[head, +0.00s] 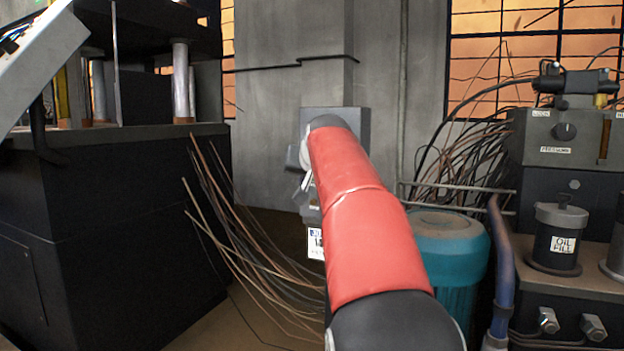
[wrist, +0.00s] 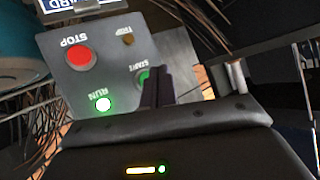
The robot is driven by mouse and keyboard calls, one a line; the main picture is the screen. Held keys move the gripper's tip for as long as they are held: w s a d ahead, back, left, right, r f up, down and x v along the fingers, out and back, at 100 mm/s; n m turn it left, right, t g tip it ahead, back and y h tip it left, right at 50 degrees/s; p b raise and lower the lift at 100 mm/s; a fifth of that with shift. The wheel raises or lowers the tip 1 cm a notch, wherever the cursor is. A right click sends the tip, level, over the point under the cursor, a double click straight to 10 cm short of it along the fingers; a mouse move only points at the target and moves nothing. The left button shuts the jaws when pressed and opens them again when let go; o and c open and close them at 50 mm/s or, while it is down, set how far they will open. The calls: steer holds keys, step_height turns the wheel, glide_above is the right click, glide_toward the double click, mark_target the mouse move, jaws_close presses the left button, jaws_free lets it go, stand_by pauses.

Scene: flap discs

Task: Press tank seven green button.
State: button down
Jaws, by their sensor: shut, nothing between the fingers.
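A grey control panel (wrist: 95,50) shows upside down in the wrist view. On it are a red STOP button (wrist: 78,60), a small brown TRIP lamp (wrist: 128,40), a brightly lit green RUN lamp (wrist: 103,104) and a green START button (wrist: 143,78). My gripper (wrist: 158,72) is shut and empty, its dark fingertips over the START button and hiding much of it. I cannot tell whether they touch it. No tank number is readable. In the head view a grey box (head: 355,115) on the wall is mostly hidden behind my red arm.
A black machine (head: 110,210) stands at the left with loose wires beside it. A teal cylinder (head: 455,250) stands right of my arm. Further right are a blue pipe (head: 502,275), an oil filler (head: 560,240) and a grey unit with a knob (head: 565,140).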

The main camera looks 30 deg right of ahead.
steer(key=shift+s+a+b, duration=0.6)
steer(key=shift+s+a, duration=0.55)
steer(key=shift+a, duration=0.3)
steer(key=s+a+f+n+g+y+p, duration=0.1)
steer(key=s+a+f+n+g, duration=0.1)
steer(key=s+a+f, duration=0.3)
steer(key=s+a+f+n+g+y+p, duration=0.1)
steer(key=s+a+f, duration=0.5)
steer(key=s+f, duration=0.7)
steer(key=s+a+f+n+g+y+p, duration=0.1)
steer(key=s+a+f, duration=0.5)
steer(key=s, duration=0.9)
step_height(320, 180, down, 3)
steer(key=shift+s+n+g+p, duration=0.2)
steer(key=shift+n+g+p, duration=0.6)
steer(key=shift+g+p, duration=0.4)
steer(key=shift+d, duration=0.15)
